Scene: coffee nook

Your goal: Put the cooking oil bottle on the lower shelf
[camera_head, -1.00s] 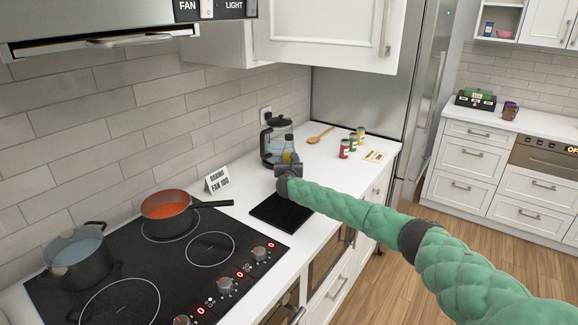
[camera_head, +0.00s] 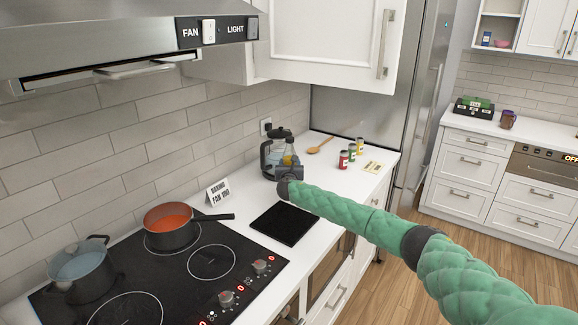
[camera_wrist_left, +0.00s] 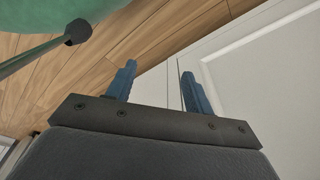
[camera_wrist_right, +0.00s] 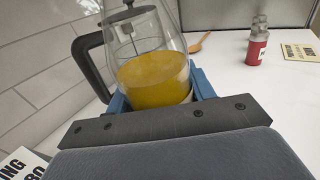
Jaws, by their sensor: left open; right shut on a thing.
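The cooking oil bottle (camera_wrist_right: 155,82) holds yellow oil and stands between the blue fingers of my right gripper (camera_wrist_right: 160,92), which is shut on it. In the head view the bottle (camera_head: 289,159) shows above my right gripper (camera_head: 289,173), in front of the glass kettle. Its base is hidden, so I cannot tell whether it touches the counter. My left gripper (camera_wrist_left: 157,82) is open and empty, near a white cabinet front and above the wood floor. An open shelf unit (camera_head: 497,44) with a lower board is at the upper right.
A kettle (camera_head: 270,152) stands close behind the bottle. The hob (camera_head: 190,275) carries a pot (camera_head: 82,270) and a red-filled pan (camera_head: 170,230). A blue box and pink bowl occupy the shelf.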

